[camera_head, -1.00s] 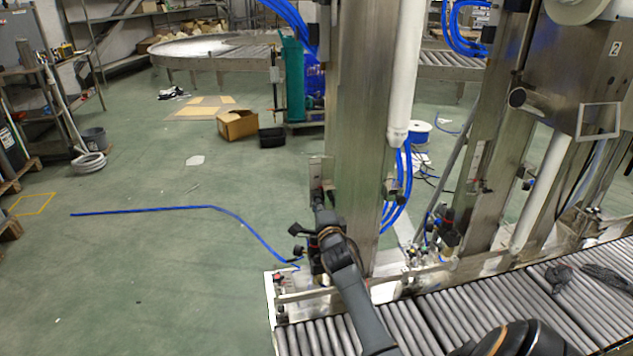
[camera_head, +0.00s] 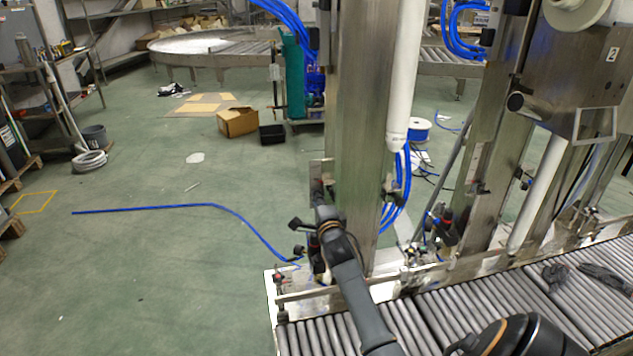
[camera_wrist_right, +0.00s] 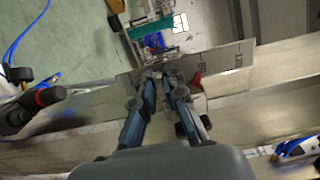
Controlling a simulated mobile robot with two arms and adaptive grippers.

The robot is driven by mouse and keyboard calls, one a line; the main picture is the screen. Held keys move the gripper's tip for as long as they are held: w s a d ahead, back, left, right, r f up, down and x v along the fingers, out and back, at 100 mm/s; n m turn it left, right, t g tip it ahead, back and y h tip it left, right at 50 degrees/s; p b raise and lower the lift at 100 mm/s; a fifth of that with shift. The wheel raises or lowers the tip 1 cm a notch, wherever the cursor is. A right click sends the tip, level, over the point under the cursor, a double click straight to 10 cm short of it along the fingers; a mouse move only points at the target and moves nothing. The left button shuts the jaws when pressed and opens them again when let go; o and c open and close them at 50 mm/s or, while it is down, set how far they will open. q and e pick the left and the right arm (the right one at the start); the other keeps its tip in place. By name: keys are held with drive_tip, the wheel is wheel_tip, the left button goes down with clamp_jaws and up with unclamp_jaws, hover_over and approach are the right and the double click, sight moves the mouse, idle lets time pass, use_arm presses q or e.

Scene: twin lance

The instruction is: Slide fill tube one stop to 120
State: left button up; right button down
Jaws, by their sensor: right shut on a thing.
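My right gripper (camera_head: 318,192) reaches up from the bottom to a small metal plate (camera_head: 319,168) on the near side of a tall steel column. In the right wrist view the right gripper (camera_wrist_right: 160,76) is shut on a small part at this marked plate (camera_wrist_right: 228,60). The fingers hide most of that part. A small red pointer (camera_wrist_right: 196,79) shows just right of the fingertips, below dark markings too small to read surely. A white upright tube (camera_head: 404,85) hangs along the column's right side, apart from the gripper. My left gripper is not in view.
The steel column (camera_head: 362,120) stands close beside my right arm. A roller conveyor (camera_head: 430,325) runs along the bottom right. Blue hoses (camera_head: 398,190) hang below the white tube. A blue hose (camera_head: 180,207) lies on the open green floor at left. A cardboard box (camera_head: 237,122) stands farther back.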

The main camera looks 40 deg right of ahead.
drive_tip(key=shift+r+p, duration=0.45)
drive_tip(key=shift+r, duration=0.35)
drive_tip(key=shift+r+p, duration=1.45)
drive_tip(key=c, duration=1.2)
unclamp_jaws()
drive_tip(key=shift+f, duration=0.1)
